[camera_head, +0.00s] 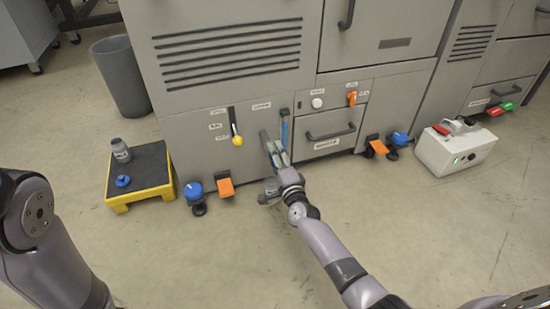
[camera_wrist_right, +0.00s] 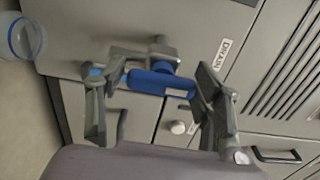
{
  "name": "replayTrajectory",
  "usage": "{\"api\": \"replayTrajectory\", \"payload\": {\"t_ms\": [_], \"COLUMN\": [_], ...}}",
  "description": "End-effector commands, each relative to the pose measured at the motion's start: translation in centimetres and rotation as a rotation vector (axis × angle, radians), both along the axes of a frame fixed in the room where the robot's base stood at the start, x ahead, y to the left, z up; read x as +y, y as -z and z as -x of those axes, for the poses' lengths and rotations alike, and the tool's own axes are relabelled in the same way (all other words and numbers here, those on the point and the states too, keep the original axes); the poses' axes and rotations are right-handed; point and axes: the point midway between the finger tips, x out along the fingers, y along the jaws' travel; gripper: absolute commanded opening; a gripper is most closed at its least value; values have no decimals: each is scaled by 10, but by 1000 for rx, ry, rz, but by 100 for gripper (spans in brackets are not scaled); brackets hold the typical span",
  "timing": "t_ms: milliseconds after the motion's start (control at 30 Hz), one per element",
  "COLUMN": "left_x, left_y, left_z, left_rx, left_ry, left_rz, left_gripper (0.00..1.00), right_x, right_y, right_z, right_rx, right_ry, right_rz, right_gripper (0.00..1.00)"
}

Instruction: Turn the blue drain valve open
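The blue drain valve handle (camera_head: 284,128) is on the grey cabinet front, just left of the drawer. In the right wrist view the blue handle (camera_wrist_right: 160,82) lies across the space between my fingers, below a grey bracket and near a label reading DRAIN. My right gripper (camera_head: 273,150) is at the handle, low against the cabinet, and partly hides it in the head view. In the wrist view its fingers (camera_wrist_right: 155,100) are wide apart, one on each side of the handle. The right finger is close to the handle's end; contact is unclear. My left gripper is out of view.
A yellow-handled lever (camera_head: 237,138) is left of the valve. A drawer handle (camera_head: 330,133) and orange knob (camera_head: 352,98) are right. A yellow step (camera_head: 139,178) holds a bottle. A white box (camera_head: 455,148) stands right. The front floor is clear.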

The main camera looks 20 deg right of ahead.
Motion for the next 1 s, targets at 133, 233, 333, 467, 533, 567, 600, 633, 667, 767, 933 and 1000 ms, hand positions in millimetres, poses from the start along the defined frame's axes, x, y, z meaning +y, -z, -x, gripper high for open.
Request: {"api": "replayTrajectory", "payload": {"t_ms": [133,233,333,467,533,567,600,633,667,767,933,1000], "left_x": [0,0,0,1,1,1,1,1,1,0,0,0], "left_y": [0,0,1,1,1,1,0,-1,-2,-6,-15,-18], "left_z": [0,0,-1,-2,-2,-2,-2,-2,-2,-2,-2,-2], "left_rx": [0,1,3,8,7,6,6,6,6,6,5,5], "left_ry": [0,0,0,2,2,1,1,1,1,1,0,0], "left_rz": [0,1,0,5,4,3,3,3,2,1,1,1], "left_gripper": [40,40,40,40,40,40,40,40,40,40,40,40], "right_x": [0,0,0,0,0,0,0,0,0,1,0,0], "right_y": [-1,-1,-1,-1,-1,-1,-1,-2,-2,-3,-4,-3], "right_z": [0,0,0,0,0,0,0,0,0,0,-1,0], "right_rx": [-1,-1,-1,-2,-2,-2,-3,-3,-3,-6,-15,-19], "right_ry": [-1,-1,-1,-1,-1,-1,-1,-1,-1,-2,-2,-2], "right_rz": [2,3,3,3,5,8,18,32,50,152,433,555], "right_gripper": [73,73,73,73,73,73,73,73,73,73,73,73]}}
